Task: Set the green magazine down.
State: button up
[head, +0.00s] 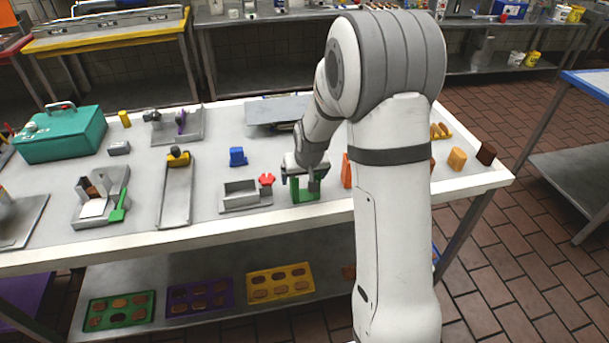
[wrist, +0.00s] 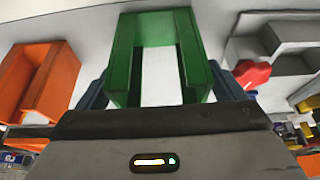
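The green magazine (head: 305,196) is an open U-shaped holder near the front edge of the white table, right of a grey metal fixture. My gripper (head: 302,177) is above it, with its fingers around it. In the wrist view the green magazine (wrist: 122,62) sits between the two bluish fingers (wrist: 160,88), one against each side. The gripper is shut on it. The magazine is low over the tabletop; I cannot tell whether its bottom touches.
The grey fixture (head: 240,196) with a red knob (head: 267,180) stands close on the left. An orange magazine (head: 346,172) is close on the right, partly hidden by my arm. A blue block (head: 237,157) lies behind. The table's front edge (head: 270,220) is near.

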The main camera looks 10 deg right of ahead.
jog(key=shift+o, duration=0.3)
jog(key=shift+r, duration=0.35)
jog(key=v, duration=1.1)
jog(key=s+r, duration=0.2)
jog(key=s, duration=1)
jog(key=s+r+g, duration=0.1)
jog(key=s+r, duration=0.1)
jog(key=s, duration=1.1)
jog(key=shift+r+g+b, duration=0.3)
jog(key=shift+b, duration=0.05)
